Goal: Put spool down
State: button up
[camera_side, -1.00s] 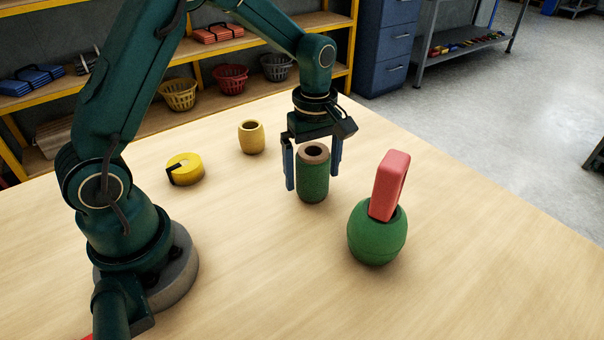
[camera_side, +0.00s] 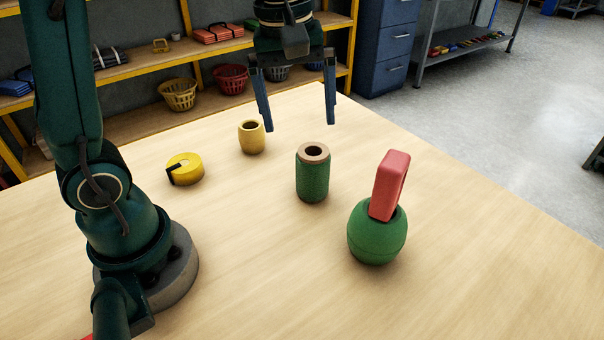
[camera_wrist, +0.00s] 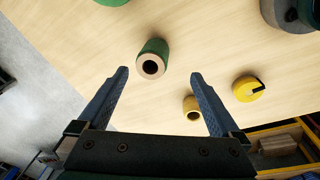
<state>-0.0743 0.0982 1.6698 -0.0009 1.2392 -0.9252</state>
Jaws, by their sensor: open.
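The green spool (camera_side: 312,176) with a tan top rim and a dark central hole stands upright on the wooden table (camera_side: 240,290) in the side view. It also shows in the wrist view (camera_wrist: 154,56), beyond my fingertips and roughly between their lines. My gripper (camera_side: 299,127) is open and empty, with its two blue fingers spread apart. It hangs above the spool and apart from it. In the wrist view both fingers (camera_wrist: 160,72) are wide apart with nothing held between them.
A small yellow barrel-shaped piece (camera_side: 251,138) and a yellow ring-like piece (camera_side: 185,168) stand to the left. The front and right of the table are clear.

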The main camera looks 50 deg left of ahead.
jog(key=s+d+f+m+t, duration=0.1)
jog(key=s+m+t, duration=0.3)
jog(key=s+m, duration=0.7)
jog(key=shift+s+d+f, duration=0.15)
jog(key=shift+d+f, duration=0.1)
jog(key=shift+d, duration=0.25)
